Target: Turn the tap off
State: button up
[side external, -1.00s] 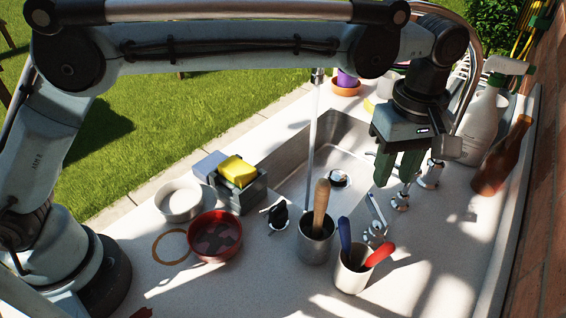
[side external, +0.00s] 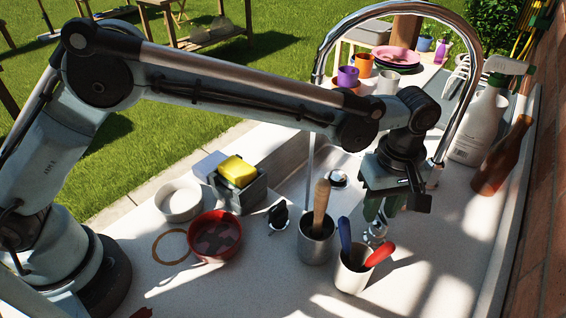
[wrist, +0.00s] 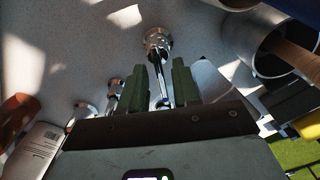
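The chrome tap spout (side external: 400,11) arches high over the sink. A thin pale stream of water (side external: 311,150) falls from its end in the side view. My gripper (side external: 379,222) is low over the counter, pointing down at the tap's base fittings. In the wrist view my gripper (wrist: 163,88) has its two green fingers apart, one on each side of a chrome tap lever (wrist: 161,75). The lever runs from a round chrome base (wrist: 157,40) toward me between the fingers. Whether either finger touches it I cannot tell. In the side view my gripper hides most of the lever.
A cup with red- and blue-handled tools (side external: 352,275) and a metal pot with a wooden handle (side external: 315,246) stand close by my gripper. A spray bottle (side external: 478,128) and a brown bottle (side external: 497,165) stand on the right. A red bowl (side external: 214,236) is on the left.

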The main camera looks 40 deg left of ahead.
grip_shut()
jog(key=shift+m, duration=0.3)
jog(key=m, duration=0.4)
jog(key=shift+w+d, duration=0.2)
jog(key=shift+d+m, duration=0.2)
jog(key=shift+m, duration=2.3)
jog(key=shift+w, duration=0.1)
jog(key=shift+o, duration=0.8)
grip_release()
notch_tip(320, 180, up, 12)
